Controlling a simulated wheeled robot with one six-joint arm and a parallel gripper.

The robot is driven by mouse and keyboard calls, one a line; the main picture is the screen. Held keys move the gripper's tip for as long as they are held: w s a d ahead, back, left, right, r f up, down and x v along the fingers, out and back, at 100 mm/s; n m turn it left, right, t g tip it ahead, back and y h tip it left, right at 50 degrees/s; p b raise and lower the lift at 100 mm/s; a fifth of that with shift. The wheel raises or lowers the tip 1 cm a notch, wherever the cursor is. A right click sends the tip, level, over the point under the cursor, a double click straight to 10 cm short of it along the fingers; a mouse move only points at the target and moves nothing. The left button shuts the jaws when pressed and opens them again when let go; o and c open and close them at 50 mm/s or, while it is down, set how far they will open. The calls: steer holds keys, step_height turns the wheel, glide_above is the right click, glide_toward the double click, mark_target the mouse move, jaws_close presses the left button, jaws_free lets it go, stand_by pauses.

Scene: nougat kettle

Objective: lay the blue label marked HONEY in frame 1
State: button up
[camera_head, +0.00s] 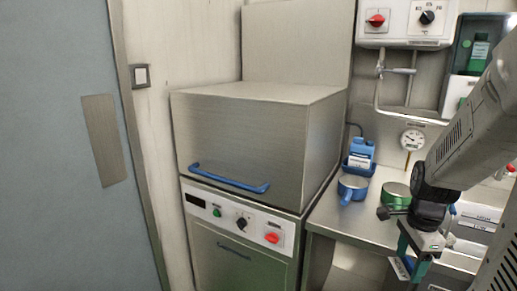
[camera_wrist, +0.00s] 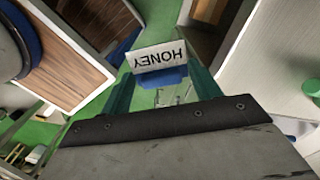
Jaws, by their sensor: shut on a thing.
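The HONEY label (camera_wrist: 158,56) has a white face with black lettering, upside down in the wrist view, and a blue part below it. My gripper (camera_wrist: 160,84) is shut on it, with a teal finger on each side of the blue part. In the head view my gripper (camera_head: 413,258) points down in front of the counter at the lower right, with a small white and blue piece of the label (camera_head: 400,268) showing at its tip. I cannot make out which thing is frame 1 in either view.
A steel hooded machine (camera_head: 255,140) with a blue handle stands at centre. On the counter (camera_head: 330,213) are a blue pan (camera_head: 352,187), a blue bottle (camera_head: 362,150) and a green pot (camera_head: 396,194), close to my arm. A gauge (camera_head: 412,140) stands behind.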

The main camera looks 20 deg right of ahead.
steer(key=w+a+f+n, duration=0.6)
steer(key=w+n, duration=0.2)
steer(key=w, duration=0.3)
steer(key=w+a+f+n, duration=0.5)
steer(key=w+a+n, duration=0.25)
steer(key=w, duration=0.35)
steer(key=w+a+f+n, duration=0.4)
steer(key=a+f+n, duration=0.2)
steer(key=a, duration=0.3)
steer(key=shift+w+f+n, duration=0.3)
steer(key=shift+w+n, duration=0.05)
steer(key=shift+n, duration=0.3)
steer(key=shift+r, duration=0.1)
